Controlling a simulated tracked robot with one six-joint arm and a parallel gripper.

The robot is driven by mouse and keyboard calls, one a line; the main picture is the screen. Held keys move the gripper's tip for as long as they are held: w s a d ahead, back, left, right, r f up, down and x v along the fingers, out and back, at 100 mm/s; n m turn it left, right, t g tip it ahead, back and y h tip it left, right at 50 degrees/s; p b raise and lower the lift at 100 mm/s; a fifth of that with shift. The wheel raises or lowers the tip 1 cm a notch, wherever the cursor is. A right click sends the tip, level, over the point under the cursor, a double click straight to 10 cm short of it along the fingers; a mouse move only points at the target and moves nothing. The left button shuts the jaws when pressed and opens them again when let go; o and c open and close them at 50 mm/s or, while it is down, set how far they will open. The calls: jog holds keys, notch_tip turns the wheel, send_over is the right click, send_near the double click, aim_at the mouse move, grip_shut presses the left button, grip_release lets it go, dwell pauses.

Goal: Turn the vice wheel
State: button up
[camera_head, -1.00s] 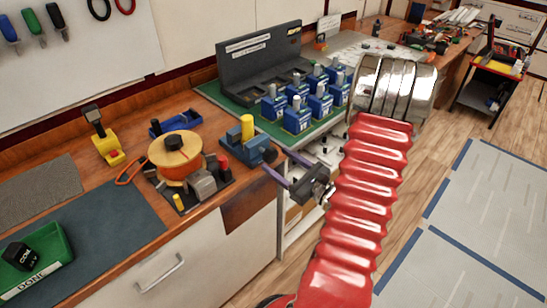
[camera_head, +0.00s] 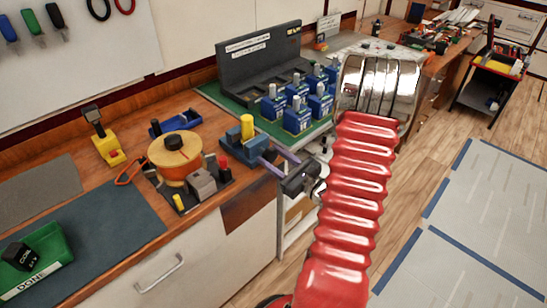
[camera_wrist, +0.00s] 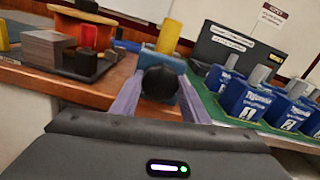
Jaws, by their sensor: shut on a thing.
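The blue vice (camera_head: 259,142) stands near the front edge of the wooden bench, with a yellow cylinder (camera_head: 247,127) upright in it. In the wrist view the vice wheel (camera_wrist: 160,82) is a dark round knob on the near side of the vice, in front of the yellow cylinder (camera_wrist: 169,37). My gripper (camera_head: 271,157) reaches the vice from the bench's front side. Its two purple fingers lie on either side of the wheel in the wrist view (camera_wrist: 160,84) and are shut on it. In the head view the wheel is hidden by the fingers.
An orange spool-like device (camera_head: 175,155) with a grey block stands left of the vice. Several blue numbered blocks (camera_head: 297,118) stand on a green mat to the right, before a dark rack (camera_head: 262,55). A green tray (camera_head: 40,258) is at far left.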

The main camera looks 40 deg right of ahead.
jog(key=c, duration=0.4)
jog(key=shift+m, duration=0.3)
jog(key=o, duration=1)
jog(key=shift+o, duration=0.2)
jog(key=shift+s, duration=0.1)
jog(key=s, duration=1.3)
jog(key=shift+s+d, duration=0.15)
jog(key=shift+s, duration=0.15)
